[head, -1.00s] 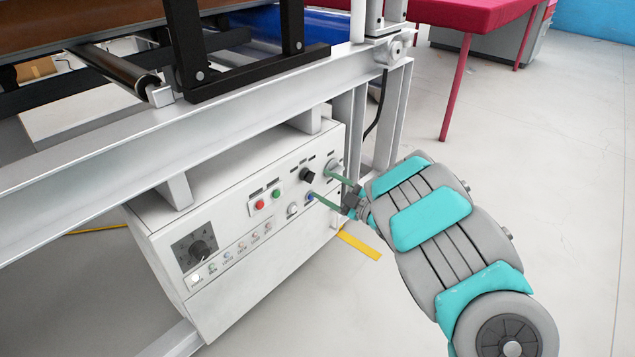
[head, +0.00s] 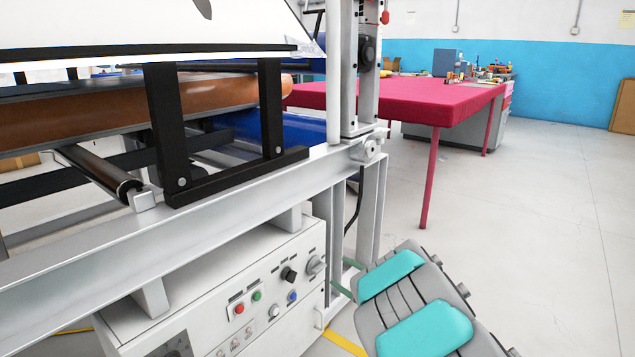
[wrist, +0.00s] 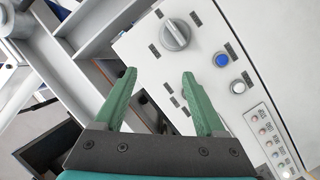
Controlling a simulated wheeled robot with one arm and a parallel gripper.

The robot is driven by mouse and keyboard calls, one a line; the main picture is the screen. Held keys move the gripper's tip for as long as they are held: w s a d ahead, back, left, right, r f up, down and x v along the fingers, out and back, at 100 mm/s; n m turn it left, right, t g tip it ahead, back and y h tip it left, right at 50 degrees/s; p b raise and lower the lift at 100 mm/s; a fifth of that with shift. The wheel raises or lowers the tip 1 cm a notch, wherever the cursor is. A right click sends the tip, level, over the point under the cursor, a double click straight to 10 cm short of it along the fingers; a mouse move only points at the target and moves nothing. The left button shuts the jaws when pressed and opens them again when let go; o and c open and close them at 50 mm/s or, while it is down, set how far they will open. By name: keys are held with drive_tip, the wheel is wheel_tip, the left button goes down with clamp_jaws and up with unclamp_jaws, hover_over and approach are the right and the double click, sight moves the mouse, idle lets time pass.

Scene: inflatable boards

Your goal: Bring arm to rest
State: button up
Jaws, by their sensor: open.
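My gripper (wrist: 157,86) shows in the wrist view with its two green fingers apart and nothing between them. It faces the white control panel (wrist: 200,40), near a grey rotary knob (wrist: 175,35), a blue button (wrist: 222,60) and a white button (wrist: 238,87). I cannot see the fingertips touching any of these. In the head view my arm (head: 405,300) reaches in from the lower right. The green fingers (head: 345,278) show partly there at the right end of the panel, partly hidden by my arm.
The grey machine frame (head: 240,180) with rollers spans the left, above the control panel. A black knob (head: 289,274) and red and green buttons sit on the panel. A red table (head: 410,100) stands behind. The floor (head: 530,220) to the right is clear.

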drive_tip(key=s+d+r+m+h, duration=0.1)
drive_tip(key=d+r+m+h, duration=0.2)
drive_tip(key=d+h, duration=0.3)
drive_tip(key=d+r+m+h, duration=0.3)
drive_tip(key=d, duration=0.5)
drive_tip(key=s+d+r+m+g+h, duration=0.2)
drive_tip(key=s+d+m+g+h, duration=0.35)
drive_tip(key=s, duration=0.65)
drive_tip(key=s+a+m+g+y, duration=0.1)
drive_tip(key=s+a+g, duration=0.2)
drive_tip(key=s, duration=0.9)
drive_tip(key=s+a+f+m+g+y+p, duration=0.1)
drive_tip(key=s+a+m+g+y, duration=0.1)
drive_tip(key=s, duration=1.1)
drive_tip(key=s+a+m+g+y, duration=0.2)
drive_tip(key=s+a+g, duration=0.2)
drive_tip(key=s, duration=0.9)
drive_tip(key=a, duration=0.2)
drive_tip(key=shift+s+a+f+p, duration=0.2)
drive_tip(key=shift+a+p, duration=0.1)
drive_tip(key=shift+p, duration=0.1)
drive_tip(key=shift+w+a+g, duration=0.1)
drive_tip(key=shift+g, duration=0.15)
